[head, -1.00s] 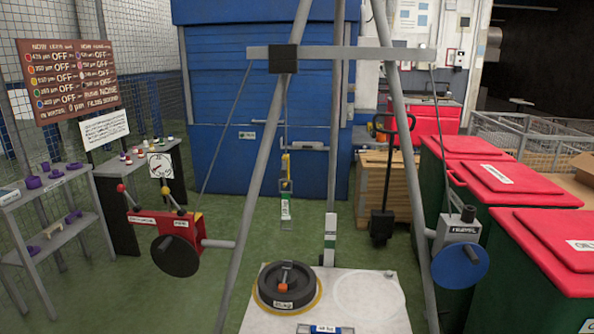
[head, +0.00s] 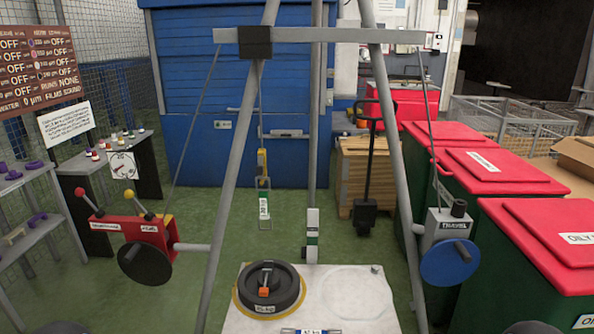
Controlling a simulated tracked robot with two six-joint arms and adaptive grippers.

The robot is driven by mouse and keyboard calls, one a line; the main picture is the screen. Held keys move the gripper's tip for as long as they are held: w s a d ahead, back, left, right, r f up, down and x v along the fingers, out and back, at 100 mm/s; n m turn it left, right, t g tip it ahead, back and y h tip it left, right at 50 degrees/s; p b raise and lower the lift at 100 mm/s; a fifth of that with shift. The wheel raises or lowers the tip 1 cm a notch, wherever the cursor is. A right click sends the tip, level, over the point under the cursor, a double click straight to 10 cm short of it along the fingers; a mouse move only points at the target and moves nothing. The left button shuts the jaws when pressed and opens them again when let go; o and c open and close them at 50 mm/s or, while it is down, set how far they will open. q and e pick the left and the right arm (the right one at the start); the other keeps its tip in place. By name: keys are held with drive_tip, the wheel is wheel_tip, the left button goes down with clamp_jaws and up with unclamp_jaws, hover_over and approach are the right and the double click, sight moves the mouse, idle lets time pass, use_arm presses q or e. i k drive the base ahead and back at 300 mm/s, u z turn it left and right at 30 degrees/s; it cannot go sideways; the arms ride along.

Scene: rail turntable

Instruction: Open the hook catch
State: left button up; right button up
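A hook block (head: 262,163), yellow at its upper part, hangs on a line from the crossbar of a grey frame. A round black weight (head: 283,296) with an orange-tipped handle on top lies below, inside a yellow ring on a white plate (head: 358,318). The hook hangs well above it, apart. Neither of my grippers is in view.
A red winch (head: 128,228) with a black wheel is on the frame's left leg. A blue-wheeled winch (head: 447,262) is on the right leg. Red-lidded bins (head: 545,235) stand right, shelves (head: 28,190) left. Dark shapes, unclear, show at the bottom edge.

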sight(260, 172)
drive_tip(key=k, duration=0.9)
drive_tip(key=u, duration=0.15)
drive_tip(key=i, duration=0.9)
drive_tip(key=z, duration=0.1)
drive_tip(key=k, duration=0.35)
drive_tip(key=z, duration=0.6)
drive_tip(key=i, duration=0.95)
drive_tip(key=z, duration=0.2)
